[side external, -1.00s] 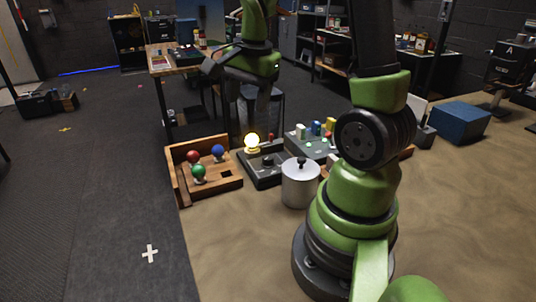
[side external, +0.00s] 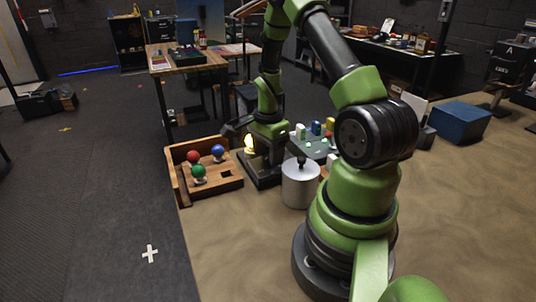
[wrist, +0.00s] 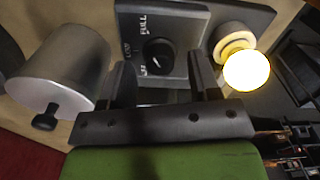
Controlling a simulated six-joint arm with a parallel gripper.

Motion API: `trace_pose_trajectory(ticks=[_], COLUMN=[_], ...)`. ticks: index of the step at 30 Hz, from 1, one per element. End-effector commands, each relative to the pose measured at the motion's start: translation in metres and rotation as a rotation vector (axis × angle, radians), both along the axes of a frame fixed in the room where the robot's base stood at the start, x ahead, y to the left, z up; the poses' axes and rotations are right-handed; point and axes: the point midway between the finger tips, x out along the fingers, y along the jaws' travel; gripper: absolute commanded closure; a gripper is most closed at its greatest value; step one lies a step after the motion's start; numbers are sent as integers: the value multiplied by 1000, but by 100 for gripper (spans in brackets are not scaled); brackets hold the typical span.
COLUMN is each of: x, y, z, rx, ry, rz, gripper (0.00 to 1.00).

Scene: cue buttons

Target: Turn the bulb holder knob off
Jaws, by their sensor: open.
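The bulb holder (wrist: 185,15) is a dark grey base with a black round knob (wrist: 158,57) on a panel marked with words, one of which reads FULL. The knob's white pointer line shows in the wrist view. A lit yellow-white bulb (wrist: 246,70) sits in its socket beside the knob, and it also glows in the side view (side external: 250,143). My gripper (wrist: 165,75) is open, with one finger on each side of the knob in the wrist view. In the side view my gripper is low over the holder and hides the knob. Contact cannot be told.
A metal pot with a black lid knob (side external: 300,184) stands close in front of the holder. A wooden tray (side external: 225,185) with red, blue and green bulbs is to the left. A grey board (side external: 318,148) with coloured blocks and green buttons is behind right.

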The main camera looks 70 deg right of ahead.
Motion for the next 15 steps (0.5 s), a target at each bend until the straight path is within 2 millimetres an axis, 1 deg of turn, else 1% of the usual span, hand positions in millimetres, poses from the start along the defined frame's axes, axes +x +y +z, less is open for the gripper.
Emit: trace_pose_trajectory(ticks=[1, 4, 11, 12, 14, 15], x=[0, 0, 0, 0, 0, 0], y=[0, 0, 0, 0, 0, 0], z=[-4, -8, -9, -9, -9, -9], rx=[2, 0, -1, -1, -1, -1], ry=[1, 0, -1, -1, -1, -1], rz=[0, 0, 0, 0, 0, 0], gripper=[43, 43, 43, 46, 59, 69])
